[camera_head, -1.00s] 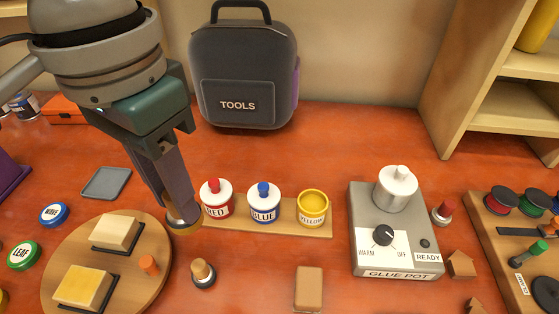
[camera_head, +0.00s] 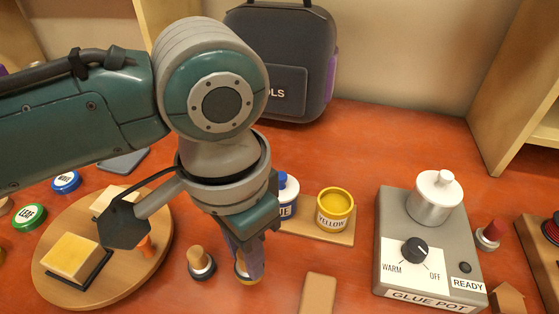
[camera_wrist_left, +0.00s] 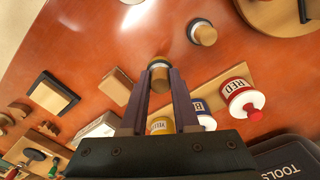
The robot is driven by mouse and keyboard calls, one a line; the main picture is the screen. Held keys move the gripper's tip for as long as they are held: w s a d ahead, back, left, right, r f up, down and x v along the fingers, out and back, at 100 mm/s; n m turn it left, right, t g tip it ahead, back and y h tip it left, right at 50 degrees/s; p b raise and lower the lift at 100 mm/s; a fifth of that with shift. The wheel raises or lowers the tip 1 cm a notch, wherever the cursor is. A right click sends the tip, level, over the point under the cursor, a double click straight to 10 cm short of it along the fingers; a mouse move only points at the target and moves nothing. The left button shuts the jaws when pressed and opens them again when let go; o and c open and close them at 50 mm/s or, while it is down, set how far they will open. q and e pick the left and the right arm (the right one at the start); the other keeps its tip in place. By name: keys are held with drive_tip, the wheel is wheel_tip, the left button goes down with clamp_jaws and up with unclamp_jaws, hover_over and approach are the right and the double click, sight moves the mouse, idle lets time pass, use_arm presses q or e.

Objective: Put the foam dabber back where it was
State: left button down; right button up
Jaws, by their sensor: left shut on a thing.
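My left gripper (camera_head: 246,272) is shut on a short tan cylinder, which I take to be the foam dabber (camera_head: 245,281). In the left wrist view the dabber (camera_wrist_left: 158,76) sits between the fingertips (camera_wrist_left: 159,72), with a pale band at its far end. The fingers hide much of it in the head view. It is to the right of a similar tan-topped piece with a dark base (camera_head: 201,262), which stands upright on the table. I cannot tell whether the held dabber touches the table. My right gripper is not in view.
An open yellow pot (camera_head: 335,211) and a lidded blue pot (camera_head: 288,195) stand behind the gripper; the red pot (camera_wrist_left: 238,91) shows in the wrist view. A round wooden board (camera_head: 145,270) is left, a tan block (camera_head: 319,294) right, the glue pot unit (camera_head: 428,262) farther right.

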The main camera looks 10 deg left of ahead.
use_arm(q)
drive_tip(key=shift+f+b, duration=0.35)
drive_tip(key=shift+f, duration=1.5)
drive_tip(key=shift+f, duration=0.1)
drive_tip(key=shift+f, duration=0.1)
drive_tip(key=c, duration=0.7)
unclamp_jaws()
drive_tip(key=shift+o, duration=0.2)
wheel_tip(320, 180, up, 12)
drive_tip(key=shift+r+p, duration=0.2)
drive_tip(key=shift+p, duration=0.9)
drive_tip(key=s+d+f+n+t+h, duration=0.1)
drive_tip(key=s+d+f+h, duration=0.15)
drive_tip(key=s, duration=0.25)
drive_tip(key=s+a+n+t+y, duration=0.1)
drive_tip(key=s+a+n, duration=0.1)
drive_tip(key=a, duration=0.4)
drive_tip(key=s+a+n+t+y, duration=0.1)
drive_tip(key=s+a, duration=0.4)
drive_tip(key=shift+a+f+n, duration=0.25)
drive_tip(key=shift+a+n, duration=0.15)
